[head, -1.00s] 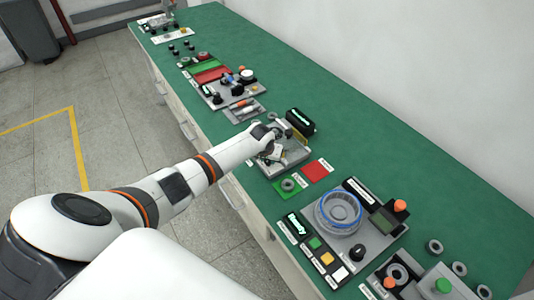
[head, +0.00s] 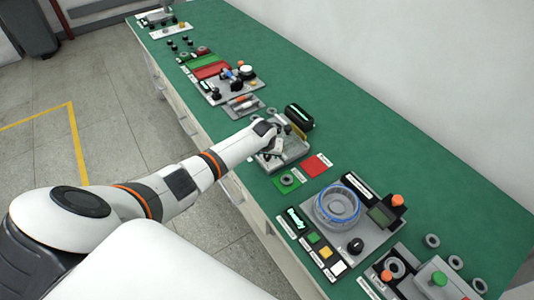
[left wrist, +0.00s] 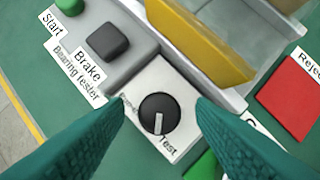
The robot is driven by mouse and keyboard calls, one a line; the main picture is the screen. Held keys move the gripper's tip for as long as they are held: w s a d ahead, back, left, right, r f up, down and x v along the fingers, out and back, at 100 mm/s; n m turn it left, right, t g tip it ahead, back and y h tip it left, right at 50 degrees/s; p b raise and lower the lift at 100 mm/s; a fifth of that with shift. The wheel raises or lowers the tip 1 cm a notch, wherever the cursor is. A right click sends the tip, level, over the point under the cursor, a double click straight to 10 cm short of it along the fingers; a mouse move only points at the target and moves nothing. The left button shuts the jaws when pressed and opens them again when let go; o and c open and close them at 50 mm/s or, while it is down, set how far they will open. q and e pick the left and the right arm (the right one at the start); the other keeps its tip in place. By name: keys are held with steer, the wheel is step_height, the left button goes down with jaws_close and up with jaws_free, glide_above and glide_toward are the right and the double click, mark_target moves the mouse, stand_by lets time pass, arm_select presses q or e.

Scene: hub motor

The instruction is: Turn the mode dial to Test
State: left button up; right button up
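The mode dial (left wrist: 158,115) is a round black knob on a light grey plate of the bearing tester in the left wrist view. Its white pointer line points down in the picture, a little left of the "Test" label (left wrist: 168,146). Another small label at its left is partly readable. My left gripper (left wrist: 160,118) is open, with one teal finger on each side of the dial; I cannot tell whether they touch it. In the head view, my left gripper (head: 275,142) is over the bearing tester (head: 291,154) and hides the dial. My right gripper is out of view.
Beside the dial are a dark Brake button (left wrist: 107,42), a green Start button (left wrist: 70,5) and a yellow guard (left wrist: 200,40). A red reject pad (head: 317,165) and a green pad (head: 286,181) lie nearby. A station with a blue-rimmed ring (head: 338,205) stands at the right.

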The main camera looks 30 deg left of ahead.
arm_select(q)
steer(key=shift+s, duration=0.1)
steer(key=shift+s+d+r, duration=0.1)
steer(key=shift+s+r, duration=0.05)
steer(key=shift+r, duration=0.45)
steer(key=v, duration=1)
steer(key=shift+r+b, duration=0.35)
steer(key=shift+b, duration=0.1)
steer(key=shift+s, duration=0.1)
